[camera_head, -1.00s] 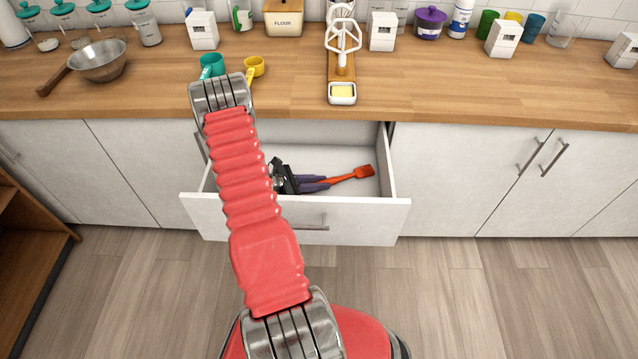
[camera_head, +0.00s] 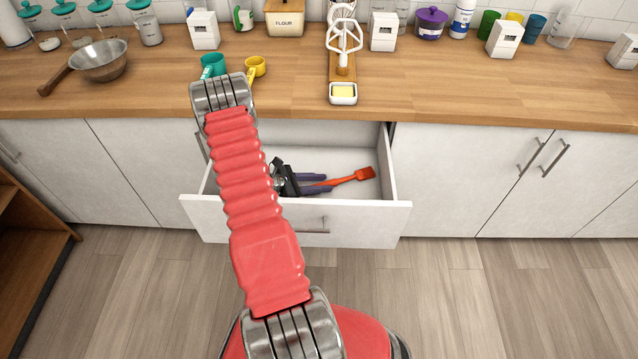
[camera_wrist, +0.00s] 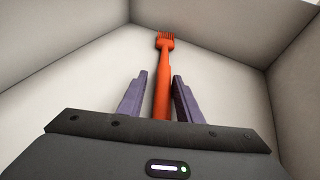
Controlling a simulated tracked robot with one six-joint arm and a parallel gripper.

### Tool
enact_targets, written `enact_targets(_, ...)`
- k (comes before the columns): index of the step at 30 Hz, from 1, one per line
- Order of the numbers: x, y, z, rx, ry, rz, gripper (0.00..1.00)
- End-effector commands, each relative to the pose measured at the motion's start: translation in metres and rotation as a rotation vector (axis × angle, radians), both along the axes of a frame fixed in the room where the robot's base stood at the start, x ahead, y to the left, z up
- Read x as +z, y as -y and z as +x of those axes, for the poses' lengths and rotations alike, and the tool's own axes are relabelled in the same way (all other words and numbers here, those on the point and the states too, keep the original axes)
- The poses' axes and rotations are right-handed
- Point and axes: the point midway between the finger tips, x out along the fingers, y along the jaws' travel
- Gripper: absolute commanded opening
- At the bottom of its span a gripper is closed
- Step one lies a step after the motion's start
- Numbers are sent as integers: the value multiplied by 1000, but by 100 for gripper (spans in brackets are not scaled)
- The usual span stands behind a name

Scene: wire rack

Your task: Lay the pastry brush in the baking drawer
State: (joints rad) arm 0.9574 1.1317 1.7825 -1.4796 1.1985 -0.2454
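The red-orange pastry brush (camera_head: 364,174) is inside the open baking drawer (camera_head: 374,205), its bristle end pointing right. It appears to lie on the drawer floor. In the wrist view the brush (camera_wrist: 165,62) extends away between the two purple fingers of my gripper (camera_wrist: 158,88), with a gap on each side of its handle. My gripper (camera_head: 315,184) is open, low inside the drawer, around the handle. The near end of the handle is hidden by the gripper body in the wrist view.
The drawer walls (camera_wrist: 60,68) rise close around my gripper. The wooden counter (camera_head: 440,95) overhangs behind the drawer.

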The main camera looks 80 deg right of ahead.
Motion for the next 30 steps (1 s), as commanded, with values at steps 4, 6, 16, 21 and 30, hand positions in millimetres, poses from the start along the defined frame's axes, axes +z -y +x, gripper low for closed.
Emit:
enact_targets(4,5,-10,11,0,2,7,36)
enact_targets(6,10,-15,20,0,1,5,36)
enact_targets(16,27,-37,54,2,0,0,36)
enact_targets(21,30,-40,57,0,0,0,36)
enact_targets(30,30,-39,58,1,0,-2,36)
